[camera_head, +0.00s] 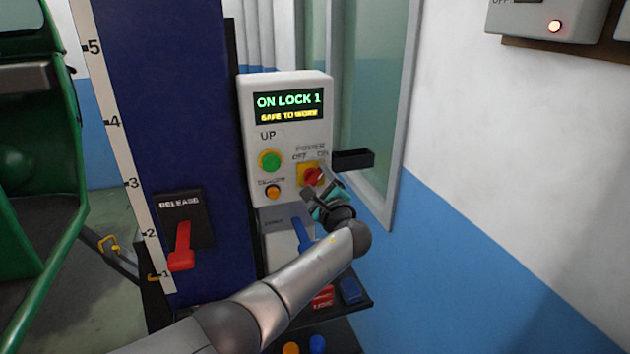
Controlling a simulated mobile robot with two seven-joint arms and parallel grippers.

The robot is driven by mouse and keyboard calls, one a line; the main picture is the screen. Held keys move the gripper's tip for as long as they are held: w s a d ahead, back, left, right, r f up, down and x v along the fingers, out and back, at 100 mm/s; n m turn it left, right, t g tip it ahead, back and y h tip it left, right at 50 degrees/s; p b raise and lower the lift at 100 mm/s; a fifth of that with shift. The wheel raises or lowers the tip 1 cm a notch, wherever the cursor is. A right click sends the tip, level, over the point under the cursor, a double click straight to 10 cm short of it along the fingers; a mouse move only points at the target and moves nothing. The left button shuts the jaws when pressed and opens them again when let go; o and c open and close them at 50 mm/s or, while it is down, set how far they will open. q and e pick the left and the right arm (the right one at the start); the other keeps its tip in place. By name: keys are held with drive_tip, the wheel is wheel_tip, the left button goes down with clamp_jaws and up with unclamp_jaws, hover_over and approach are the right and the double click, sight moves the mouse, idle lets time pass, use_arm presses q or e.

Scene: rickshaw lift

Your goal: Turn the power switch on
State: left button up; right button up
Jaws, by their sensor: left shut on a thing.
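The power switch (312,176) is a red rotary knob on a yellow plate, at the lower right of a white control box (288,130). Labels above it read POWER, OFF and ON. My left gripper (318,184) reaches up from below and is shut on the red knob, partly covering it and the plate. The knob's exact angle is hard to tell. The box's display (289,107) is lit and reads "ON LOCK 1" and "SAFE TO WORK". My right gripper is not in view.
A green UP button (269,160) and an orange button (273,192) sit left of the switch. A dark holder (353,160) sticks out at right. A red release lever (181,246) is on the blue column (172,100). A blue lever (302,234) is below the box.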

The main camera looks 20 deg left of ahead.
use_arm(q)
drive_tip(key=o, duration=1.2)
drive_tip(key=shift+o, duration=0.2)
drive_tip(key=shift+s+d, duration=0.35)
drive_tip(key=shift+s, duration=0.1)
drive_tip(key=v, duration=1.4)
drive_tip(key=shift+b, duration=0.35)
